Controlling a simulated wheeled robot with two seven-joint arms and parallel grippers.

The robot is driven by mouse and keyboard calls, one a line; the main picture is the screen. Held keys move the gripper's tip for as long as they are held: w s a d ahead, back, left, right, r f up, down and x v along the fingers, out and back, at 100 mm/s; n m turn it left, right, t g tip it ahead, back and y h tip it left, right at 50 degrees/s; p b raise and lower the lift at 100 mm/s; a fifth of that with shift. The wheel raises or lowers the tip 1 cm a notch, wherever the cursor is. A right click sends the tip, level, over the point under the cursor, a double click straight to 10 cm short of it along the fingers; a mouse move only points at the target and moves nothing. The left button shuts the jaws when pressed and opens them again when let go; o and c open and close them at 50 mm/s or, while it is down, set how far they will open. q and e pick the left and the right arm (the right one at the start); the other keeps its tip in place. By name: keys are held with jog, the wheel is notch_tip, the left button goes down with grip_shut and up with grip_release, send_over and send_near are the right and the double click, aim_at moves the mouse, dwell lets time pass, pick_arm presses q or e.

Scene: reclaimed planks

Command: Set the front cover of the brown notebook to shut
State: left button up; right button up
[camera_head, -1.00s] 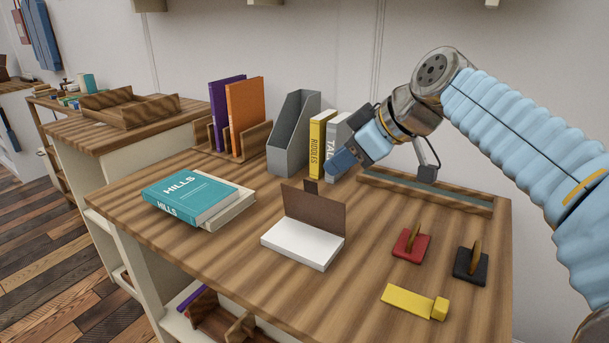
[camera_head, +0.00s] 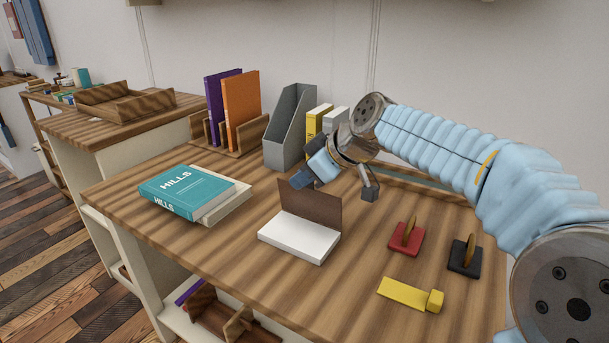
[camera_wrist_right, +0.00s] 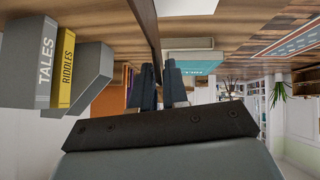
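The brown notebook lies open on the plank desk, its white page block (camera_head: 298,240) flat and its brown front cover (camera_head: 312,205) standing roughly upright along the back edge. My right gripper (camera_head: 303,180) is at the cover's top edge. In the right wrist view the cover (camera_wrist_right: 148,30) shows nearly edge-on and runs down to my dark right fingertips (camera_wrist_right: 160,82). The fingers are close together, one on each side of the cover's edge. I cannot tell whether they press on it. The tab on the cover's top is hidden by the gripper. My left gripper is not in view.
A teal book (camera_head: 188,190) on another book lies left of the notebook. A grey file holder (camera_head: 290,130) and yellow book (camera_head: 318,120) stand behind. Red (camera_head: 406,239) and black (camera_head: 465,258) pieces and a yellow block (camera_head: 405,293) are at the right. The desk in front is clear.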

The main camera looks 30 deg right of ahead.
grip_shut()
dwell(0.8)
dwell(0.4)
jog(key=a+h+b, duration=0.1)
jog(key=b, duration=0.2)
jog(key=s+a+f+n+t+h+b, duration=0.1)
jog(key=a+b, duration=0.1)
jog(key=b, duration=0.1)
jog(key=s+a+f+n+t+h+b, duration=0.1)
jog(key=b, duration=0.2)
jog(key=shift+s+a+f, duration=0.1)
jog(key=shift+a+f, duration=0.05)
jog(key=shift+f, duration=0.05)
jog(key=shift+s+a+f+t+h+b, duration=0.2)
jog(key=shift+a+t+h+b, duration=0.15)
jog(key=shift+b, duration=0.45)
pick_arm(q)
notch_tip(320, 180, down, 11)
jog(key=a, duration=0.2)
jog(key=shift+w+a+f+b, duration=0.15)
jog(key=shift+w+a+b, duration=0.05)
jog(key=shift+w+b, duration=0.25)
pick_arm(e)
jog(key=shift+s+a+f, duration=0.2)
jog(key=shift+s+a, duration=0.05)
jog(key=shift+a, duration=0.15)
jog(key=shift+f, duration=0.1)
